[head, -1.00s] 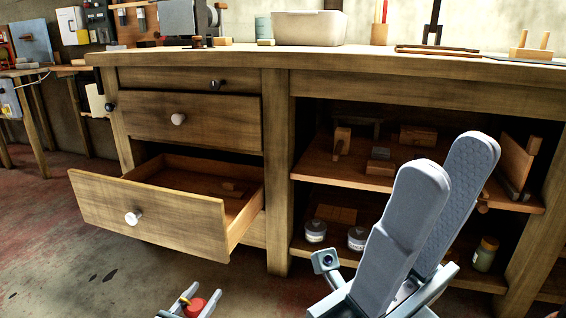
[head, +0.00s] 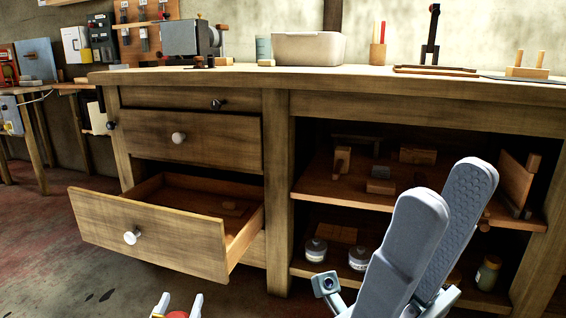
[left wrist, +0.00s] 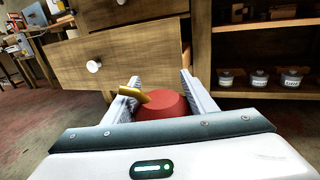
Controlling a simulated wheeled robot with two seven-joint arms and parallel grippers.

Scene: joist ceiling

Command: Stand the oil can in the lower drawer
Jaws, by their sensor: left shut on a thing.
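The red oil can (left wrist: 165,107) with its yellow spout (left wrist: 132,96) is between the fingers of my left gripper (left wrist: 155,92), which is shut on it. In the head view my left gripper (head: 178,306) and the red top of the can show only at the bottom edge; the can's lower part is hidden. The lower drawer (head: 150,232) is pulled out, with a pale round knob; the gripper and can are in front of it, outside it. My right gripper (head: 447,195) is large at the lower right, fingers apart and empty.
The upper drawer (head: 190,138) is shut. Open shelves (head: 330,187) to the right hold wood blocks and lidded jars (head: 316,250). A white bin (head: 308,47) stands on the bench top.

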